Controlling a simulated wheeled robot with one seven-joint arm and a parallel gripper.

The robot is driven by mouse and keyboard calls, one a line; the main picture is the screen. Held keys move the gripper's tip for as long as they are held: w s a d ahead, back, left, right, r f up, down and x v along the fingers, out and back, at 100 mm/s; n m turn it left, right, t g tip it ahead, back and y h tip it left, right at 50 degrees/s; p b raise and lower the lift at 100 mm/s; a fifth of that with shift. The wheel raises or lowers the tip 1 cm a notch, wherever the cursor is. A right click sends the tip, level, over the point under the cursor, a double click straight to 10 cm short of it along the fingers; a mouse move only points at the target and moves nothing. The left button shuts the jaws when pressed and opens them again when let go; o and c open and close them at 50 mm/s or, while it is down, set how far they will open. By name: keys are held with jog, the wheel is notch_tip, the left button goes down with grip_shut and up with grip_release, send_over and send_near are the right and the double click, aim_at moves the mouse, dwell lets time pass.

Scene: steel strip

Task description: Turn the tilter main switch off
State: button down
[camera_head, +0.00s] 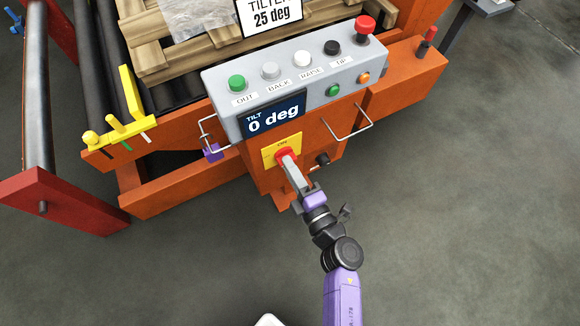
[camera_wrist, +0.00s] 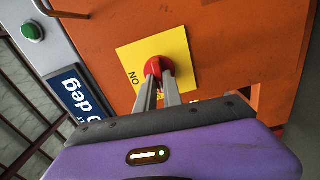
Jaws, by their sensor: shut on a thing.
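The tilter main switch is a red rotary knob (camera_wrist: 158,67) on a yellow plate (camera_wrist: 179,52) marked ON. It is on the orange front of the tilter, below the grey control box. My gripper (camera_wrist: 160,78) is shut on the red knob, its two fingers on either side of it. In the head view the red knob (camera_head: 286,156) shows partly behind my gripper (camera_head: 289,162), with the yellow plate around it. The fingers hide part of the plate, so the knob's exact pointing direction is hard to tell.
The grey control box (camera_head: 222,92) above has several buttons and a display (camera_head: 273,118) reading TILT 0 deg. A red mushroom button (camera_head: 366,28) tops its right end. Wire handles (camera_head: 352,128) stick out nearby. A small black knob (camera_head: 322,158) sits right of the plate. Floor at right is clear.

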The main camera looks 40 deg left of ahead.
jog(key=shift+f+n, duration=0.1)
jog(key=shift+n, duration=0.4)
jog(key=c, duration=1.5)
grip_release()
jog(key=shift+p+v, duration=0.8)
jog(key=shift+v, duration=3.15)
